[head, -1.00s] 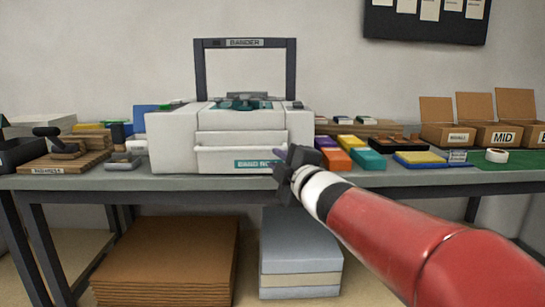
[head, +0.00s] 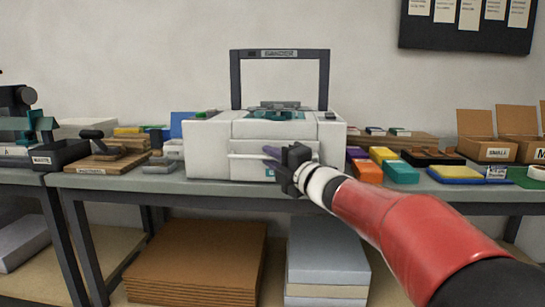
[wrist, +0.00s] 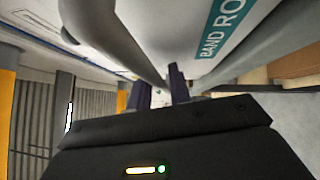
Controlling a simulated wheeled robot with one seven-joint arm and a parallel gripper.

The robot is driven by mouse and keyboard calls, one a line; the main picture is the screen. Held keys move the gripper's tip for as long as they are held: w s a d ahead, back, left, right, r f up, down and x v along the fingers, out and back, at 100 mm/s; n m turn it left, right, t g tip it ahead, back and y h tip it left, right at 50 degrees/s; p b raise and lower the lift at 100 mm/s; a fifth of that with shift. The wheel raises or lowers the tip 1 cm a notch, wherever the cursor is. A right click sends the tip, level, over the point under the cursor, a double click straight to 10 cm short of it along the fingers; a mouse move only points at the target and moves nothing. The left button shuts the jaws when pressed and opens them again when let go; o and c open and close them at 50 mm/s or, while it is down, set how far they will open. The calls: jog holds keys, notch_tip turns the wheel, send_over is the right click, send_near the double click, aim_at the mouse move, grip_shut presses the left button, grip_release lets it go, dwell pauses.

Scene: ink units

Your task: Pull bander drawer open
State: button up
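The white bander (head: 205,150) stands on the bench, with a dark frame above it. Its drawer front (head: 245,170) faces me and looks closed; a pale bar handle (head: 243,156) runs across it. My gripper (head: 271,156) is at the right part of this handle, its dark purple fingers apart above and below the bar. In the wrist view the fingers (wrist: 158,92) stand apart with the grey handle bar (wrist: 135,50) running to them. I cannot tell whether they touch it. The teal band roll label (wrist: 222,28) is beside them; my gripper hides most of it in the head view.
Coloured blocks (head: 385,165) lie right of the bander, with cardboard boxes (head: 485,150) farther right. A wooden board (head: 105,162) with a dark tool lies to the left. Stacks of brown sheets (head: 195,260) and grey sheets (head: 328,250) are below the bench.

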grip_shut()
dwell(0.3)
jog(key=s+b, duration=0.5)
jog(key=s, duration=1.1)
jog(key=shift+a, duration=0.3)
jog(key=shift+s+f, duration=0.1)
grip_release()
